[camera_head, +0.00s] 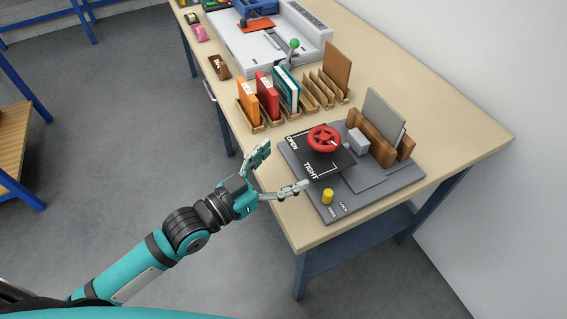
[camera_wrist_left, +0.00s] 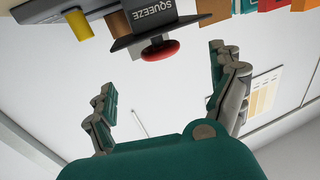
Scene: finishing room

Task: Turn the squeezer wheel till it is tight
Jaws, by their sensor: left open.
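The red squeezer wheel (camera_head: 324,139) sits on a dark plate marked OPEN and TIGHT (camera_head: 308,165), on the grey base (camera_head: 379,193) near the table's front edge. Behind it are a grey block (camera_head: 357,140) and wooden jaws (camera_head: 370,136) with a grey book (camera_head: 385,115) standing between them. My left gripper (camera_head: 281,170) is open and empty, in front of the plate and apart from the wheel. In the left wrist view the wheel (camera_wrist_left: 160,50) shows between the spread fingers (camera_wrist_left: 164,85), under a panel reading SQUEEZE (camera_wrist_left: 150,17). My right gripper is not in view.
A yellow knob (camera_head: 328,196) stands on the base's near corner. A wooden rack (camera_head: 257,126) with orange, red and teal books stands left of the squeezer. A white machine (camera_head: 260,50) is at the back. The table's front edge (camera_head: 268,190) is close to my gripper.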

